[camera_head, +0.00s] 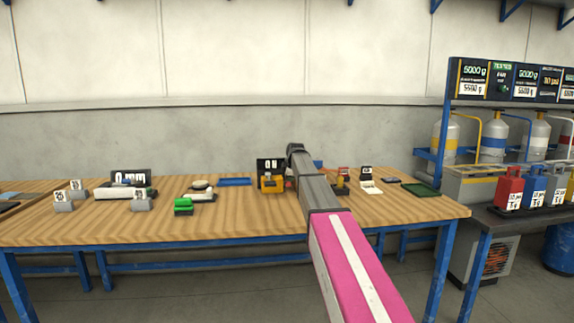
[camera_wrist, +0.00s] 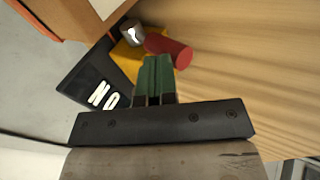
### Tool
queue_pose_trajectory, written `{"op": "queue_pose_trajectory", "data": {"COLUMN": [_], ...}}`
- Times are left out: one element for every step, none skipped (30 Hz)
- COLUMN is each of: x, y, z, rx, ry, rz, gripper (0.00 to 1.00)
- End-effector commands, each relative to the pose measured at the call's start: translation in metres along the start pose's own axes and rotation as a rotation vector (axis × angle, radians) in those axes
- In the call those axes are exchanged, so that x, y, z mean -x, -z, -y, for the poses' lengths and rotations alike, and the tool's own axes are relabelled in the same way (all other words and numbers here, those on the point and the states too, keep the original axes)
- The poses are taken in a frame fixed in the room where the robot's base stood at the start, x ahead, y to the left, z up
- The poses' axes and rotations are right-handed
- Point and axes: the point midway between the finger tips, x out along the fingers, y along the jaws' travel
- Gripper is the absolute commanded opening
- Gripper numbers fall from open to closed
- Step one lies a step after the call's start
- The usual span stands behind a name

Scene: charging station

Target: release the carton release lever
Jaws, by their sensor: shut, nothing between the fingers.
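In the wrist view my gripper (camera_wrist: 157,62) is shut, its green fingers together with nothing between them. A red cylinder (camera_wrist: 170,48) lies just beyond the fingertips; whether they touch it I cannot tell. Next to it are a yellow block (camera_wrist: 126,52) and a grey metal cylinder (camera_wrist: 132,32). A dark display reading 0 N (camera_wrist: 98,88) appears upside down to the left. In the head view the yellow device (camera_head: 272,183) stands on the bench before that display (camera_head: 270,164). My arm hides my fingertips there. Which part is the carton release lever I cannot tell for certain.
The wooden bench (camera_head: 240,218) also holds a green block (camera_head: 183,206), a 0 mm display (camera_head: 130,177), a blue tray (camera_head: 235,182) and a green tray (camera_head: 420,189). The bench's front strip is clear.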

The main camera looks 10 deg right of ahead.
Motion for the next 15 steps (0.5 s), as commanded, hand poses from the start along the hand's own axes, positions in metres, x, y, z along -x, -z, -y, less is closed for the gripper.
{"op": "queue_pose_trajectory", "data": {"x": [-0.0007,-0.0012,-0.0018,-0.0022,-0.0025,-0.0030,-0.0034,-0.0036,-0.0040,-0.0043,-0.0045,-0.0047,-0.0049,-0.0050,-0.0052], "y": [-0.0004,-0.0006,-0.0008,-0.0009,-0.0010,-0.0012,-0.0013,-0.0014,-0.0015,-0.0016,-0.0017,-0.0017,-0.0018,-0.0018,-0.0019], "z": [0.0032,0.0043,0.0055,0.0064,0.0071,0.0080,0.0087,0.0092,0.0099,0.0104,0.0108,0.0114,0.0117,0.0120,0.0125], "rx": [0.000,0.000,0.000,0.000,0.000,0.000,0.000,0.000,0.000,0.000,0.000,0.000,0.000,0.000,0.000], "ry": [0.000,0.001,0.001,0.001,0.001,0.001,0.002,0.002,0.003,0.004,0.004,0.005,0.006,0.006,0.007], "rz": [0.000,0.000,0.000,0.000,0.000,0.000,0.000,0.000,0.000,0.000,0.001,0.001,0.001,0.001,0.001], "gripper": [0.00,0.00,0.00,0.00,0.00,0.00,0.00,0.00,0.00,0.00,0.00,0.00,0.00,0.00,0.00]}}
